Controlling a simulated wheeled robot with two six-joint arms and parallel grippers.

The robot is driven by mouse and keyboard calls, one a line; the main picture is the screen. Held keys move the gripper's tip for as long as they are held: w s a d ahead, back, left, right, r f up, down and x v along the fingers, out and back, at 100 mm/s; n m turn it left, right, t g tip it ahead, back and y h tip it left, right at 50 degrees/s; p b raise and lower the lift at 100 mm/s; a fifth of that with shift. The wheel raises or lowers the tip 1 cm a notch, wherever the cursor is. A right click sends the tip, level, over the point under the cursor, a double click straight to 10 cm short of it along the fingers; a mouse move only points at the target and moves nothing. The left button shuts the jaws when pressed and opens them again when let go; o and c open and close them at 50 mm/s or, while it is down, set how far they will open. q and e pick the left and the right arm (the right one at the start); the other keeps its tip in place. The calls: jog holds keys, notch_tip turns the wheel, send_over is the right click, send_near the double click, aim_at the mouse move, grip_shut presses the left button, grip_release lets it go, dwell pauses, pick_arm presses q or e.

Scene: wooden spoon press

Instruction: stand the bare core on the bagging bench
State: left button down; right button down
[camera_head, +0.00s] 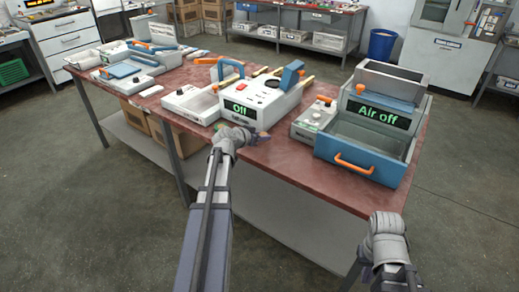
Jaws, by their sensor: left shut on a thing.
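My left gripper (250,136) is at the front edge of the red-topped table (270,152), just in front of the machine reading "Off" (262,100). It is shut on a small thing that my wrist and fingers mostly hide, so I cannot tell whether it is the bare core. My right arm's wrist (387,238) is at the lower right, in front of the table's right end. Its fingers are hidden, and I cannot tell if they are open. I cannot pick out the bare core or tell which surface is the bagging bench.
A blue-fronted machine reading "Air off" (375,115) fills the table's right end. A white unit (192,103) and a blue-and-grey machine (132,70) stand to the left. A blue bin (382,45) and a grey bench (300,42) are behind. The front table strip is mostly clear.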

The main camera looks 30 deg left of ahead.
aim_at(261, 150)
pick_arm(q)
jog(key=shift+f, duration=0.15)
notch_tip(261, 150, down, 4)
jog(key=b, duration=0.3)
jog(key=shift+b, duration=0.35)
jog(key=shift+r, duration=0.2)
jog(key=shift+f, duration=0.1)
jog(key=shift+c, duration=2.4)
grip_release()
